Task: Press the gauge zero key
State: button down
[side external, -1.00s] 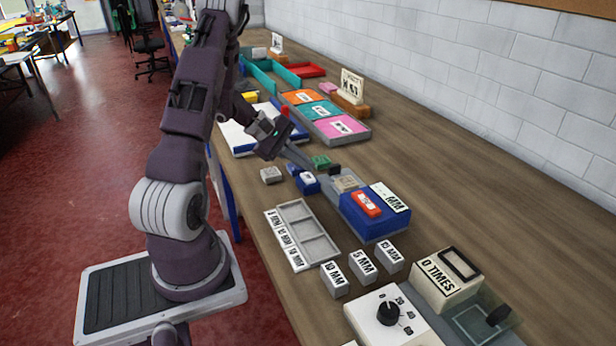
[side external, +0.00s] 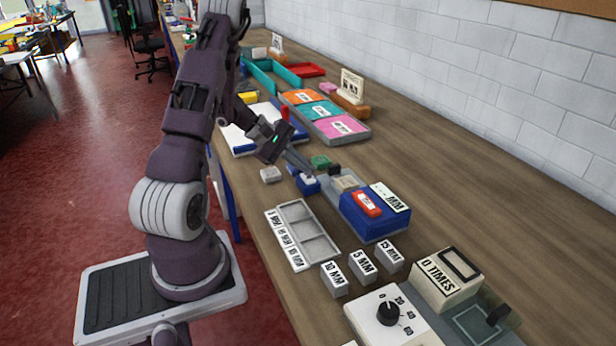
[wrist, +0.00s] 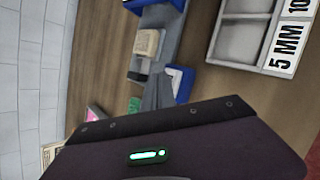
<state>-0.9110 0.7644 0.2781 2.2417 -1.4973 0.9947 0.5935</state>
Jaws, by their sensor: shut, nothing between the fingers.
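The gauge (side external: 372,224) is a blue box on the bench with a white MM display (side external: 390,197) and a red labelled piece (side external: 367,204) on top. A small blue block with a white top (side external: 307,184) sits left of the gauge's grey bar; it also shows in the wrist view (wrist: 181,80). I cannot read which part is marked as the zero key. My gripper (side external: 312,173) is shut and empty, fingers slanting down close to the small blue block. In the wrist view the fingertips (wrist: 159,82) are right beside it; contact cannot be told.
A green block (side external: 320,161) and a grey block (side external: 270,174) stand close to the fingers. A grey tray (side external: 306,229) and several MM blocks (side external: 362,266) lie nearer the camera. A dial box (side external: 390,314) is in front. Bare bench lies right of the gauge.

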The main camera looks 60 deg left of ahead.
aim_at(304, 176)
jog(key=shift+f, duration=0.3)
jog(key=shift+r, duration=0.1)
dwell(0.3)
jog(key=shift+r, duration=0.75)
jog(key=shift+r, duration=2.55)
